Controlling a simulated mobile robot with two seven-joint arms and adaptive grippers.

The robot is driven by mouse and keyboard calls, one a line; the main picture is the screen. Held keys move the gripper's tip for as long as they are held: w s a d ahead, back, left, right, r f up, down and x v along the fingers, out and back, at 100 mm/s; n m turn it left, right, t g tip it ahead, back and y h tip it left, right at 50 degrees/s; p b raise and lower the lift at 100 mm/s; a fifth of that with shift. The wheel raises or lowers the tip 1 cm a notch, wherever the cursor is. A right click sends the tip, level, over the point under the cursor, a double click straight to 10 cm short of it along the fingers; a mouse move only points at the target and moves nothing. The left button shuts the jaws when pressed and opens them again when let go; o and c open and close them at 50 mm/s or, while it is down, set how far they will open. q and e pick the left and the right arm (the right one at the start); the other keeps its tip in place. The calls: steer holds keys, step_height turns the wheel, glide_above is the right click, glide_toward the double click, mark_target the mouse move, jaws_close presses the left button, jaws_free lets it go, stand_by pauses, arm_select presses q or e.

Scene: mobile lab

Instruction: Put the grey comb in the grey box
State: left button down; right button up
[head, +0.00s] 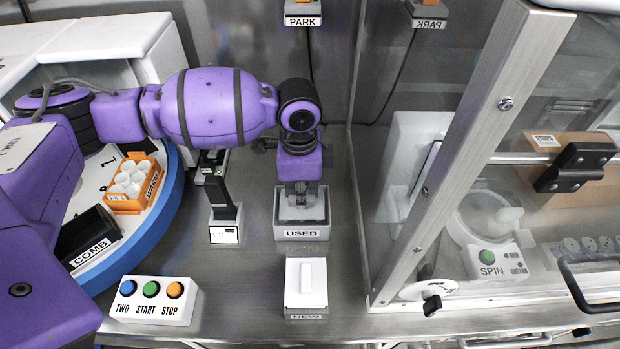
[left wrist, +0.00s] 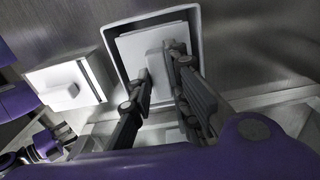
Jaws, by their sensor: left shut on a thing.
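The grey box (head: 301,231), labelled USED, stands open on the metal bench in the head view. Its rim also shows in the left wrist view (left wrist: 198,35). My left gripper (head: 299,195) points down into this box from above. In the left wrist view its dark fingers (left wrist: 163,85) are shut on a pale grey piece with a block grip and a flat plate, which looks like the grey comb (left wrist: 137,52). The plate is within the box rim; whether it touches the bottom is hidden. Dark finger-like parts at the lower left of the wrist view may be my right gripper (left wrist: 55,142); its state is unclear.
A white box (head: 305,285) labelled NEW, with a raised grip, stands in front. A black stand (head: 224,222) is to the left. A button panel (head: 153,300), a black COMB holder (head: 88,239) and an orange rack (head: 131,186) are further left. A glass enclosure frame (head: 470,150) rises on the right.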

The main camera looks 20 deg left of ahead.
arm_select(q)
steer(key=shift+f, duration=0.1)
steer(key=c, duration=1.6)
jaws_free()
steer(key=shift+o, duration=0.2)
step_height(320, 180, up, 12)
